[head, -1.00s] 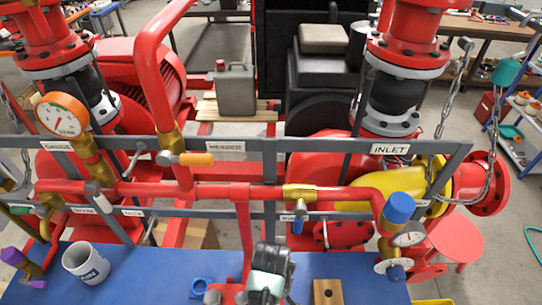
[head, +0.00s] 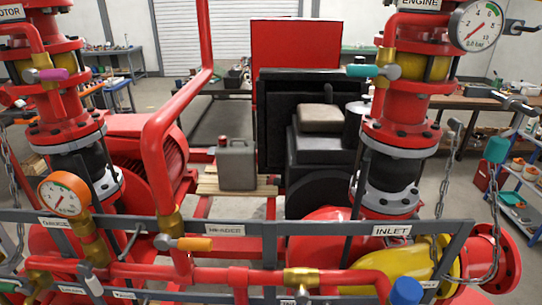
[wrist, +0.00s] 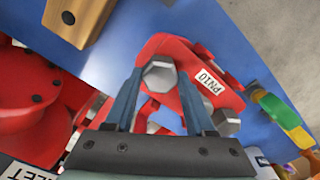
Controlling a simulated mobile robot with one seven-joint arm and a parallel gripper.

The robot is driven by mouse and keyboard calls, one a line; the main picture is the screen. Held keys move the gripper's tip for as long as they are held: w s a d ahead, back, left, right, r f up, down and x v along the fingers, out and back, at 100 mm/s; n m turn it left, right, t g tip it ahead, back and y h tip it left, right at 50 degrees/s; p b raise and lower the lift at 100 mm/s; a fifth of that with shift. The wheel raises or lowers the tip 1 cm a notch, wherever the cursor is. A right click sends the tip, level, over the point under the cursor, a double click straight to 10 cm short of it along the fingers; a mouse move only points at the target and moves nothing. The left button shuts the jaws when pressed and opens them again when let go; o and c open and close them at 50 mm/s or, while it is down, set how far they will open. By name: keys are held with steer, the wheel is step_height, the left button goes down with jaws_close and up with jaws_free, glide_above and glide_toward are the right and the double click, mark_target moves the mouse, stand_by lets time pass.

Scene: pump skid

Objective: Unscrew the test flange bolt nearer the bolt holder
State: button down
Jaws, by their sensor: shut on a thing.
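In the wrist view, my gripper (wrist: 159,80) has its two blue-grey fingers closed on either side of a grey hex bolt head (wrist: 160,70). This bolt is at the end of the red test flange (wrist: 180,47) nearer the wooden bolt holder (wrist: 88,14). The other hex bolt (wrist: 226,122) is at the flange's far end, outside the fingers. The bolt's shank is hidden, so I cannot tell how far it is threaded in. The flange carries a PN10 label. My gripper, the flange and the holder are out of the head view.
A blue bench top (wrist: 120,45) lies under the flange, with grey floor beyond its edge. Red pump parts (wrist: 35,85) stand at the left of the wrist view. In the head view, the grey label rail (head: 300,229) and red header pipe (head: 215,274) cross the front.

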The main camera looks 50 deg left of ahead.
steer(key=shift+r+n+p, duration=0.15)
steer(key=shift+n+p, duration=0.45)
steer(key=shift+n, duration=0.5)
steer(key=n+p, duration=0.1)
steer(key=n, duration=0.4)
steer(key=shift+p, duration=0.4)
steer(key=n+p, duration=0.1)
steer(key=n, duration=0.4)
steer(key=shift+p, duration=0.35)
steer(key=n, duration=0.2)
steer(key=shift+n, duration=0.4)
steer(key=shift+c, duration=0.9)
jaws_free()
step_height(320, 180, up, 13)
steer(key=b, duration=0.2)
